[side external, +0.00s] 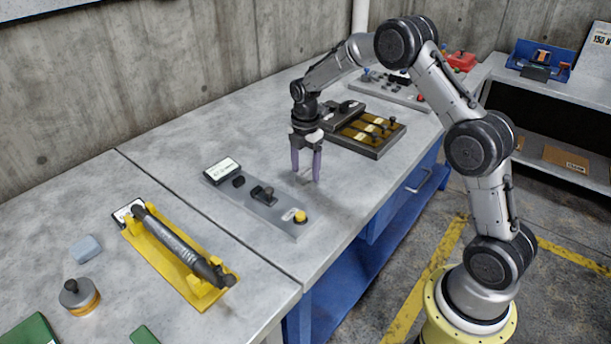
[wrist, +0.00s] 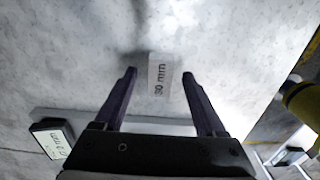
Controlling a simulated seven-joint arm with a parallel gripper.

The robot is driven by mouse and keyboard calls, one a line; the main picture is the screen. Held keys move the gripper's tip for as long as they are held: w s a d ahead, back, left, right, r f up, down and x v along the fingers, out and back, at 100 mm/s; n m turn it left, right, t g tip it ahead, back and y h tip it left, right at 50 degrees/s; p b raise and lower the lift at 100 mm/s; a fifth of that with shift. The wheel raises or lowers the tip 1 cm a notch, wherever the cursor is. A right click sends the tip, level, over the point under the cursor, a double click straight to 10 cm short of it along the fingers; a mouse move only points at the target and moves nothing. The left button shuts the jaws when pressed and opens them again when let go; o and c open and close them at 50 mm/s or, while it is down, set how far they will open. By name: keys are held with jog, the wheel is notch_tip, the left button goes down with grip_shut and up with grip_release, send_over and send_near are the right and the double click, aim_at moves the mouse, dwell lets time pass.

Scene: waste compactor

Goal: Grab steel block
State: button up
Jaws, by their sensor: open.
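A small pale grey block marked "30 mm" (wrist: 162,78) shows in the wrist view, on the light worktop between my fingertips. It looks like the steel block, though its depth below the tips is hard to judge. My gripper (wrist: 160,73) is open, with one purple finger on each side of it and a gap on both sides. In the side external view my gripper (side external: 306,175) points straight down, low over the worktop. There the block is mostly hidden by the fingers.
A grey panel with a yellow button (side external: 262,202) lies just left of my gripper. A dark tray with brown compartments (side external: 365,135) stands behind right. A yellow cradle holding a black cylinder (side external: 180,250), a blue-grey block (side external: 86,249) and a round canister (side external: 79,297) are further left.

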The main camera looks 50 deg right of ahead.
grip_shut()
dwell(0.3)
jog(key=shift+r, duration=0.2)
